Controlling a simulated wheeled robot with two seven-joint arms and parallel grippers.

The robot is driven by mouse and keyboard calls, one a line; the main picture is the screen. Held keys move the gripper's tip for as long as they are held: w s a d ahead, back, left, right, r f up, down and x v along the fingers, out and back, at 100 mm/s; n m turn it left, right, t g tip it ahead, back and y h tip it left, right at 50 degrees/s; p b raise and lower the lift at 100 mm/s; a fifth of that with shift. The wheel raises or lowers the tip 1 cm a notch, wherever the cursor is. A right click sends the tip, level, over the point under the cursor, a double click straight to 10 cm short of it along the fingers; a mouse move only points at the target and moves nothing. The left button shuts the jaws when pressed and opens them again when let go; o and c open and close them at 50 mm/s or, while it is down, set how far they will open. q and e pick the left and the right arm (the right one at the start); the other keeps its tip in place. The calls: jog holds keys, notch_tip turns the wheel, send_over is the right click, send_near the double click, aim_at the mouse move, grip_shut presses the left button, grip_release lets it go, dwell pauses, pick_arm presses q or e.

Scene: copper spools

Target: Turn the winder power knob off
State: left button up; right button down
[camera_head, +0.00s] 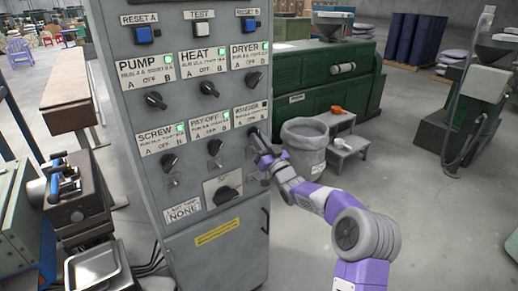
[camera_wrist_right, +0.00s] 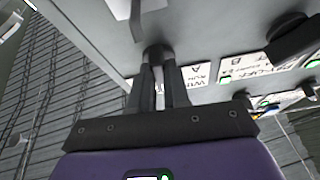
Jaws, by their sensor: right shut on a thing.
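The winder knob is the lower right one of the small black knobs on the grey control cabinet (camera_head: 140,195), under the label reading WINDER (camera_head: 246,112). My right gripper (camera_head: 260,146) reaches it from the right and covers much of it in the head view. In the right wrist view the two dark fingers of my right gripper (camera_wrist_right: 162,82) are shut on the round black winder knob (camera_wrist_right: 158,52). The knob's exact pointing is hidden by the fingers. The lamp by the winder label looks dark. My left gripper is not in view.
Neighbouring knobs for pay-off (camera_head: 214,148), dryer (camera_head: 254,79) and screw (camera_head: 168,161) sit close by, with green lamps lit. A larger black switch (camera_head: 227,195) is below. A grey bin (camera_head: 304,140) and a step stool (camera_head: 346,150) stand behind at right.

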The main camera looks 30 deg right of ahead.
jog(key=shift+r+n+y+b, duration=0.2)
jog(key=shift+n+y+b, duration=0.15)
jog(key=shift+n, duration=0.35)
jog(key=c, duration=1.1)
grip_release()
jog(key=shift+w+y, duration=0.1)
jog(key=shift+y, duration=0.15)
jog(key=shift+f, duration=0.1)
jog(key=v, duration=0.7)
jog(key=shift+s, duration=0.35)
jog(key=shift+f, duration=0.1)
